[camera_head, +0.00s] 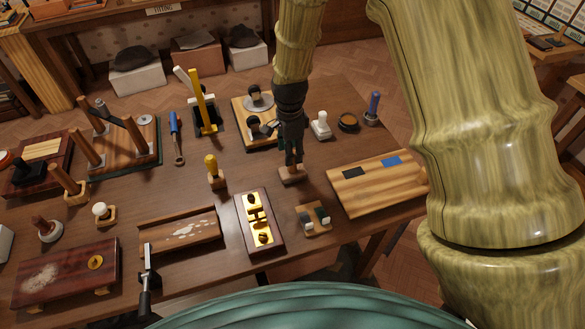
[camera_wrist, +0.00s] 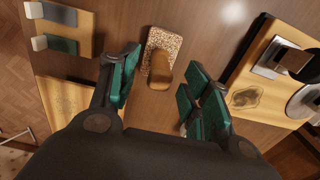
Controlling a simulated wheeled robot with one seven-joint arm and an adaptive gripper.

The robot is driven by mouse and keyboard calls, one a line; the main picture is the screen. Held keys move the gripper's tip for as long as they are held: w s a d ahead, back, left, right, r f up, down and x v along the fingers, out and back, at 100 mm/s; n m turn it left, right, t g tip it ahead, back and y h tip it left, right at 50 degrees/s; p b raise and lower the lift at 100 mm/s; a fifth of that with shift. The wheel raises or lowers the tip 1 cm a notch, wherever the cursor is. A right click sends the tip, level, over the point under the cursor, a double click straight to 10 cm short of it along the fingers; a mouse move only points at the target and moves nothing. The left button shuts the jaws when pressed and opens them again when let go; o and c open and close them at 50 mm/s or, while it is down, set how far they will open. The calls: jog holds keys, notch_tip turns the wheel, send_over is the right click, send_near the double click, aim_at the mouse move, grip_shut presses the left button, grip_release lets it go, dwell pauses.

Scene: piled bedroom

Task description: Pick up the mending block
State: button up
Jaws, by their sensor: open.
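A small block with a speckled tan base and a rounded brown knob, which looks like the mending block (camera_wrist: 164,41), lies on the dark table. In the head view the block (camera_head: 292,177) shows just below my gripper (camera_head: 292,152), its upper part partly covered by the fingers. In the wrist view my gripper (camera_wrist: 163,78) has its green fingers spread apart, with the knob in the gap between them. Nothing is held. I cannot tell whether the fingertips touch the block.
A small stand with two grey-green pieces (camera_head: 314,230) sits close in front. A brass-topped tray (camera_head: 244,211) is to the left, a striped wooden board (camera_head: 372,198) to the right. A board with discs (camera_head: 246,133) stands behind.

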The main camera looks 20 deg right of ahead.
jog(key=shift+w+d+f+p, duration=0.1)
jog(key=shift+d+f+p, duration=0.1)
jog(key=shift+f+p, duration=0.5)
jog(key=shift+d+f+p, duration=0.15)
jog(key=shift+f+p, duration=0.1)
jog(key=shift+f, duration=0.75)
jog(key=shift+f+p, duration=0.35)
jog(key=shift+f, duration=0.9)
grip_shut()
